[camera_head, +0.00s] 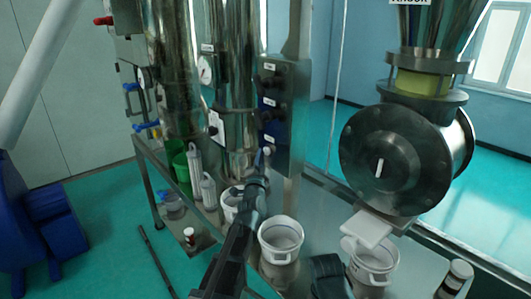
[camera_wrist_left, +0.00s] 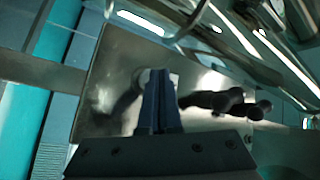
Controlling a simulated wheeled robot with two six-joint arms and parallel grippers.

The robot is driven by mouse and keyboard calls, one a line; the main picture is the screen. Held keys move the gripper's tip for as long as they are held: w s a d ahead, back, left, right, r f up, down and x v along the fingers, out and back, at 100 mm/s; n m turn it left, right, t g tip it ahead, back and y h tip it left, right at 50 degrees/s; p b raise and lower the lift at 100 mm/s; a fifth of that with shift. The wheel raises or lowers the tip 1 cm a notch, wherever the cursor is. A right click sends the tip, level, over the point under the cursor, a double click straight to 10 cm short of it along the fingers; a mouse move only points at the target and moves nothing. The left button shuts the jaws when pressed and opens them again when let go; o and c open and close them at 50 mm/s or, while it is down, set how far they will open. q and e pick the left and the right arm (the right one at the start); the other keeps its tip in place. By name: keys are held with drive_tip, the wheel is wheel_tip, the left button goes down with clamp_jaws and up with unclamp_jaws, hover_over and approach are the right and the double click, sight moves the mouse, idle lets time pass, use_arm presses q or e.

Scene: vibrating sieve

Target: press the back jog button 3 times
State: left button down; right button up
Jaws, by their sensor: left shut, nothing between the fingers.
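A grey control panel (camera_head: 297,105) stands on the post in the middle of the head view, with several dark knobs on its face. My left gripper (camera_head: 266,155) is shut and empty, its tips at the panel's lower part. In the left wrist view, the shut fingers (camera_wrist_left: 159,78) point at the metal panel face (camera_wrist_left: 105,65). A pale round button (camera_wrist_left: 143,76) shows right behind the fingertips, partly hidden by them. Whether they touch or press it I cannot tell. A dark part (camera_head: 328,275) at the bottom of the head view seems to be my right gripper; its fingers are unclear.
Black knobs (camera_wrist_left: 215,101) stick out of the panel beside the fingers. White buckets (camera_head: 281,238) and (camera_head: 372,262) stand below the panel on the bench. A large round metal valve (camera_head: 381,160) is at right. A steel column (camera_head: 172,60) with gauges is behind.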

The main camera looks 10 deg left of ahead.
use_arm(q)
drive_tip(key=shift+w+d, duration=0.3)
drive_tip(key=shift+w, duration=0.1)
idle(0.6)
drive_tip(key=shift+s, duration=0.1)
drive_tip(key=shift+s+a, duration=0.55)
drive_tip(key=shift+s, duration=0.1)
drive_tip(key=shift+s+a, duration=0.8)
drive_tip(key=shift+s, duration=0.2)
drive_tip(key=shift+s+a, duration=0.75)
drive_tip(key=shift+s, duration=0.2)
